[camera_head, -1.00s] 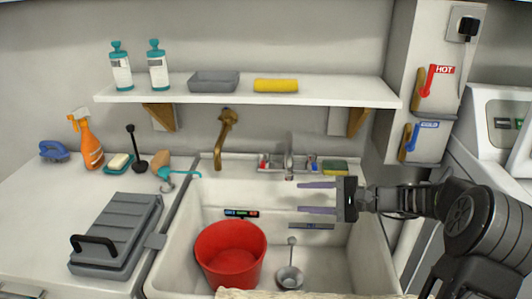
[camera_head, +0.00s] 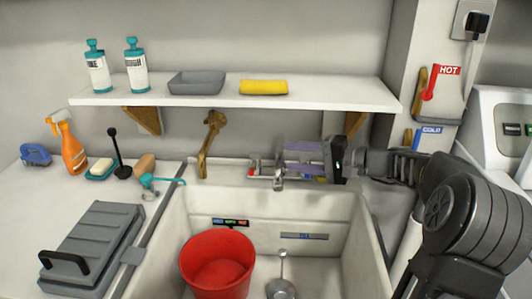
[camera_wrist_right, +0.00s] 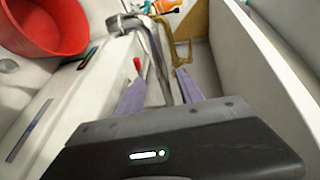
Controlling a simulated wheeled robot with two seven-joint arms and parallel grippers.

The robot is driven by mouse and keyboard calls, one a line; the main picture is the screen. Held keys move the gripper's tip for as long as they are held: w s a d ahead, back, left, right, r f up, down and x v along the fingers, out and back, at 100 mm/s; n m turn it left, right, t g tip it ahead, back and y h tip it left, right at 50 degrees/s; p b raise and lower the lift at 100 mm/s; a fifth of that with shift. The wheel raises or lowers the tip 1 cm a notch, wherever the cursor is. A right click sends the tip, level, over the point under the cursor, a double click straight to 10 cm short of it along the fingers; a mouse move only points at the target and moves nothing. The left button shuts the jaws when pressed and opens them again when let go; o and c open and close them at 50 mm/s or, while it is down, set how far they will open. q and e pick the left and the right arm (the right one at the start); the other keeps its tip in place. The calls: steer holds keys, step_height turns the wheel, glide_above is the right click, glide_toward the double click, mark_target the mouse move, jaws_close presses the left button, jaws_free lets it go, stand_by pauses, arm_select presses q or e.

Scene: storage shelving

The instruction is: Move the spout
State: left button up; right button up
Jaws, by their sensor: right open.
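The chrome spout (camera_head: 278,183) belongs to the tap on the back ledge of the white sink (camera_head: 185,222). My right gripper (camera_head: 287,157) comes in from the right with its two purple fingers open at the spout. In the right wrist view, the chrome spout (camera_wrist_right: 155,55) rises between the open fingers of the right gripper (camera_wrist_right: 158,88), and its bent end points toward the left. I cannot tell whether either finger touches it. The tap's right side is partly hidden by the gripper. My left gripper is out of view.
A red bucket (camera_head: 218,265) and a metal ladle (camera_head: 281,288) are in the sink. A white shelf (camera_head: 220,99) overhangs behind. The sink's right wall (camera_head: 372,240) lies below my right arm.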

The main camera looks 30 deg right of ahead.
steer(key=shift+s, duration=0.1)
steer(key=x, duration=0.8)
steer(key=shift+c, duration=0.5)
jaws_close()
stand_by(1.0)
